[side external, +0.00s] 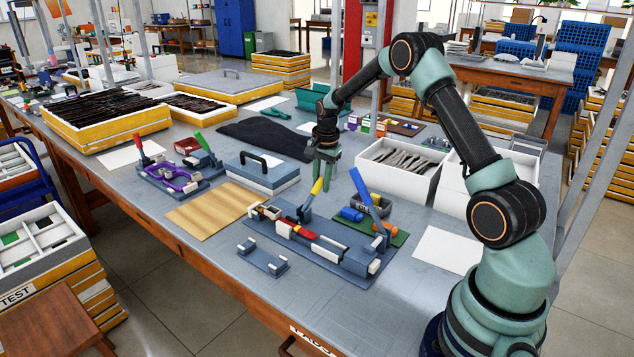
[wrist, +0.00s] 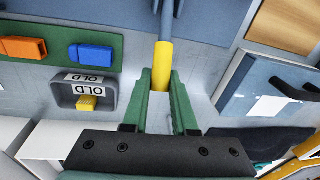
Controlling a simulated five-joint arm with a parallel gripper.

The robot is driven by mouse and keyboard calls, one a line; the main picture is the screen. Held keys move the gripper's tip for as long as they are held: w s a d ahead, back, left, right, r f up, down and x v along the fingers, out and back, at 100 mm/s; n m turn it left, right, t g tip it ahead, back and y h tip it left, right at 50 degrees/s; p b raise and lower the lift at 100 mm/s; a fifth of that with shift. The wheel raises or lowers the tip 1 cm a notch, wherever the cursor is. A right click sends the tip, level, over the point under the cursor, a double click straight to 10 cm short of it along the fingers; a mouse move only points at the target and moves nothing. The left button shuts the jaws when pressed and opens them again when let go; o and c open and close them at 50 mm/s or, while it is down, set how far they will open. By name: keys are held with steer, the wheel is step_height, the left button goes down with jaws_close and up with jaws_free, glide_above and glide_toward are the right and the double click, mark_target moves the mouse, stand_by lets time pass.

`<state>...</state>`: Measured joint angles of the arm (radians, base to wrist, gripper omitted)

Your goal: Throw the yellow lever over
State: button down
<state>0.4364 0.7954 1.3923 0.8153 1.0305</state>
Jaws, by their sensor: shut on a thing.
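The yellow lever (side external: 316,188) stands tilted on the blue-grey fixture (side external: 345,262), its yellow grip at the top of a blue arm. In the wrist view the yellow grip (wrist: 163,58) sits between the fingertips of my gripper (wrist: 164,80). My gripper (side external: 326,170) reaches down from above and is shut on the yellow grip; the fingers hide part of it. A second lever (side external: 365,190), all blue, leans up at the right of the same fixture. A red and white part (side external: 303,231) lies along the fixture.
A blue-grey box with a black handle (side external: 262,172) stands left. A white bin of dark parts (side external: 388,182) stands right.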

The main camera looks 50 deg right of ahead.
steer(key=shift+r, duration=0.1)
stand_by(0.5)
steer(key=shift+a+r+t, duration=0.3)
steer(key=shift+a+r, duration=0.1)
steer(key=shift+r, duration=0.05)
steer(key=c, duration=0.7)
jaws_free()
step_height(320, 180, up, 12)
steer(key=s, duration=0.2)
steer(key=shift+a, duration=0.45)
steer(key=shift+f, duration=0.1)
